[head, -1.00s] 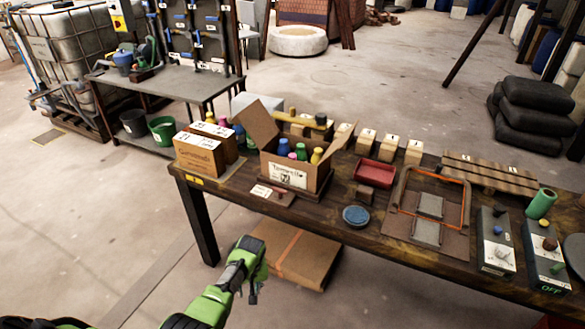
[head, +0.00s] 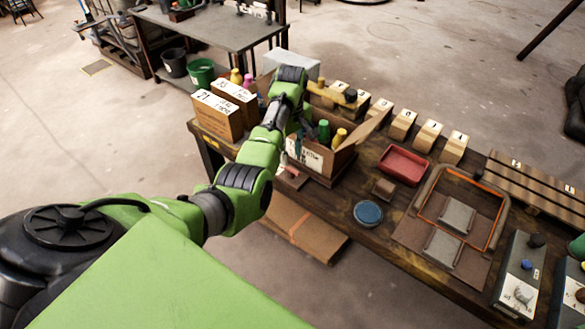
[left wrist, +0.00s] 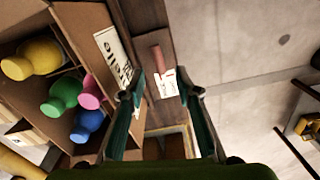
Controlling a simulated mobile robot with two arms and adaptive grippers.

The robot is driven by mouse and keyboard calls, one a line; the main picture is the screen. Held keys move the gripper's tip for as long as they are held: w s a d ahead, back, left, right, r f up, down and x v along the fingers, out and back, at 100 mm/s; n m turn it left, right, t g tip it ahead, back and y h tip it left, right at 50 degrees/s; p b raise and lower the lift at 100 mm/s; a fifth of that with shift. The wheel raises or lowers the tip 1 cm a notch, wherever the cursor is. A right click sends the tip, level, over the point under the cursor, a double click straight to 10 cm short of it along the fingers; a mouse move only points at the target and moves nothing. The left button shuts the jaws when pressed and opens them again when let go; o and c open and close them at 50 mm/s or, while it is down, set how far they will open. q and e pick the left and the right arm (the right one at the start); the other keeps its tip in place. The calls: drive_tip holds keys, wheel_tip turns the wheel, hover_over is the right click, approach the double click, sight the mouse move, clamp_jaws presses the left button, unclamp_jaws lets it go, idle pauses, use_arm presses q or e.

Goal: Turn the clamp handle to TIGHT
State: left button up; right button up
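The clamp handle (left wrist: 158,57) is a small reddish bar beside a white label (left wrist: 166,84) on the wooden table. The label's print is too small to read. In the head view the handle (head: 292,170) is at the table's front edge, before the open carton (head: 313,158). My left gripper (left wrist: 161,84) is open and empty, pointing down, with its two teal fingers apart and the label and handle showing between and beyond them. In the head view my left arm hides part of the carton and most of the gripper. My right gripper is out of view.
The carton holds several coloured bottles (left wrist: 60,95) close beside my left fingers. Closed boxes (head: 218,115) stand to the left. A red tray (head: 403,165), a blue round dish (head: 368,213) and control boxes (head: 519,275) lie to the right. Floor is open in front.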

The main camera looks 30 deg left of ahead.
sight(292, 169)
use_arm(q)
wheel_tip(292, 169, down, 7)
drive_tip(key=shift+w+r, duration=0.1)
drive_tip(key=shift+f, duration=0.8)
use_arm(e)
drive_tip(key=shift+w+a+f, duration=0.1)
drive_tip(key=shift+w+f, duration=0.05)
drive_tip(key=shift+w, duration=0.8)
